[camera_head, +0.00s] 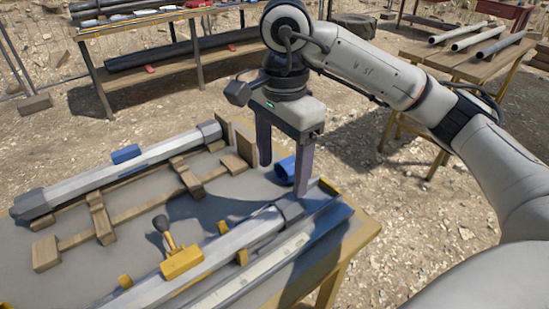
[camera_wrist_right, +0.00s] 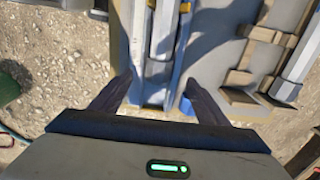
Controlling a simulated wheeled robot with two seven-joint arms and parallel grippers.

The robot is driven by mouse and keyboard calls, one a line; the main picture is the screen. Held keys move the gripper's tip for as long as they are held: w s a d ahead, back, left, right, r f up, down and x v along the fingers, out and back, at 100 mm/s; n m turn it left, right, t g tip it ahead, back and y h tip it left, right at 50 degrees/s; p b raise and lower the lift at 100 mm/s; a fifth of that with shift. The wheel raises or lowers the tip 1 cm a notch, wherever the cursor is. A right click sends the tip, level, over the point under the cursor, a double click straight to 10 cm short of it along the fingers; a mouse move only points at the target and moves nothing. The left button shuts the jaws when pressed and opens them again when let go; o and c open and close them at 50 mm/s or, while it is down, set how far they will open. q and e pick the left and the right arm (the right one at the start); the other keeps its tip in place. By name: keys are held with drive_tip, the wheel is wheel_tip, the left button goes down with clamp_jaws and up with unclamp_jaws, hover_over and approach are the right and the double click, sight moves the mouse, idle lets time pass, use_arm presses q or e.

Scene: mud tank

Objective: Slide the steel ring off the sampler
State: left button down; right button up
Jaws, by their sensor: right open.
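A long steel tube sampler (camera_head: 215,257) lies in yellow supports on the near side of the grey-topped table. A grey steel collar, which looks like the ring (camera_head: 289,209), sits around its far end. My right gripper (camera_head: 284,180) is open, its two fingers pointing down over that end. I cannot tell whether a finger touches the sampler. In the right wrist view the sampler's end (camera_wrist_right: 161,48) runs up the picture between and beyond the open fingers (camera_wrist_right: 158,92). My left gripper is not in view.
A second tube (camera_head: 125,170) rests on a wooden cradle (camera_head: 72,240) at the left. A yellow clamp with a dark knob (camera_head: 181,262) stands beside the sampler. A blue cylinder (camera_head: 285,170) lies behind the right gripper. A long grey channel (camera_head: 275,262) runs along the table's near edge.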

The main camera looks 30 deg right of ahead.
sight(282, 203)
drive_tip(key=shift+s, duration=0.1)
wheel_tip(282, 203, down, 10)
drive_tip(key=shift+f, duration=0.15)
idle(0.6)
drive_tip(key=c, duration=1.4)
drive_tip(key=shift+o, duration=0.2)
drive_tip(key=shift+d, duration=0.15)
